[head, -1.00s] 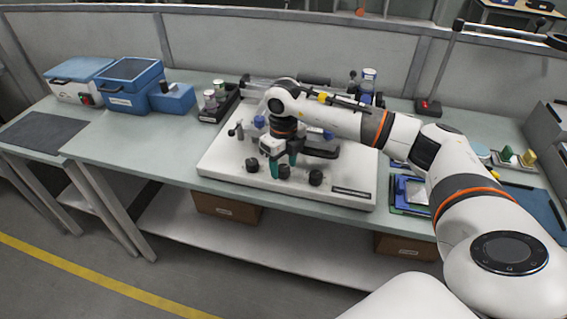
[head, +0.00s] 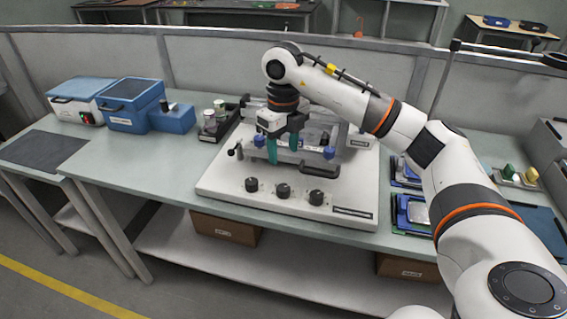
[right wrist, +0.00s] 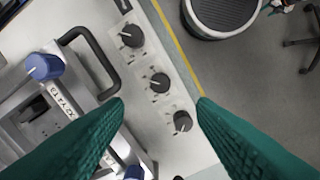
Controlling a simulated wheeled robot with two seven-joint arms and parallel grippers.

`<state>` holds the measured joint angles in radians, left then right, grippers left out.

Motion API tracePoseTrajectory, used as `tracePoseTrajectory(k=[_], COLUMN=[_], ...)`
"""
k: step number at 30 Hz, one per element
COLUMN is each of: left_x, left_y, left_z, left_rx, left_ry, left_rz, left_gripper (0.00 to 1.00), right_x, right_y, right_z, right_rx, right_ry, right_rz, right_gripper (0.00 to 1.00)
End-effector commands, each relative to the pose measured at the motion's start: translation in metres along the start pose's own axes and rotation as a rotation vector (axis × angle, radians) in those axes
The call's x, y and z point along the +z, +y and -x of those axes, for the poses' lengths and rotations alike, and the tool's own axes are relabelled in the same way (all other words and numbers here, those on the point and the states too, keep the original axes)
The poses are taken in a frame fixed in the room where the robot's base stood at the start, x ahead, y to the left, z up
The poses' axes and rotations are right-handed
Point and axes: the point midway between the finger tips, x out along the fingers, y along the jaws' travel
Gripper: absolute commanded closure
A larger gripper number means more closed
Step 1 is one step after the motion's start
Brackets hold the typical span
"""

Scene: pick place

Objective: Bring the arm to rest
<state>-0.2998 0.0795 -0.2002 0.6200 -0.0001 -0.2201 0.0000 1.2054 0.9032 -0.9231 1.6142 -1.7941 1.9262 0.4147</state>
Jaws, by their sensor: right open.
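My right gripper (head: 283,151) hangs from the raised right arm above the white base plate of a bench machine (head: 213,184). Its two green fingers are apart with nothing between them. In the right wrist view the open fingers (right wrist: 160,125) frame the machine's front edge and black knobs (right wrist: 160,82). The machine's metal frame with blue knobs and a black handle (head: 319,170) lies just behind and beside the fingers. I cannot tell from the head view how high the fingertips are above it. My left gripper is not in view.
Blue boxes (head: 130,104) stand on the bench's left. A dark tray with small jars (head: 212,128) stands behind the machine's left corner. Blue trays (head: 411,214) and a small tray with yellow and green pieces (head: 515,178) are on the right. A low partition runs behind.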

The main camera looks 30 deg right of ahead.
Motion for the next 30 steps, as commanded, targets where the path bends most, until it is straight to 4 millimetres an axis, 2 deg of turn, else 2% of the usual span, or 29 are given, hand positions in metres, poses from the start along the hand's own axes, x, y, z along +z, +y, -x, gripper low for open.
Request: tracePoseTrajectory(k=[5,19,22,23,26,29,30], left_x=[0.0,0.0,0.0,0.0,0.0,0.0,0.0], left_y=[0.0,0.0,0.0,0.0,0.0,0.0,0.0], left_z=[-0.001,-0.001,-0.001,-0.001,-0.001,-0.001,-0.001], left_rx=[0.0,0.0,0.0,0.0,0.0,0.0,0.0], left_ry=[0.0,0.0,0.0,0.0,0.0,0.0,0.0], left_rz=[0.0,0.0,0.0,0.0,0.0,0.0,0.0], left_gripper=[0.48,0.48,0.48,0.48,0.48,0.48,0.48], right_x=[0.0,0.0,-0.003,-0.005,-0.014,-0.02,-0.02], right_y=[0.0,0.0,-0.011,-0.019,-0.062,-0.131,-0.163], right_z=[0.007,0.007,0.001,-0.002,-0.02,-0.035,-0.036], right_rx=[-0.001,-0.001,-0.034,-0.057,-0.198,-0.44,-0.56], right_ry=[0.0,0.0,0.012,0.023,0.081,0.173,0.216], right_rz=[0.0,0.001,0.023,0.038,0.113,0.194,0.218], right_gripper=[0.48,0.48,0.48,0.48,0.48,0.48,0.48])
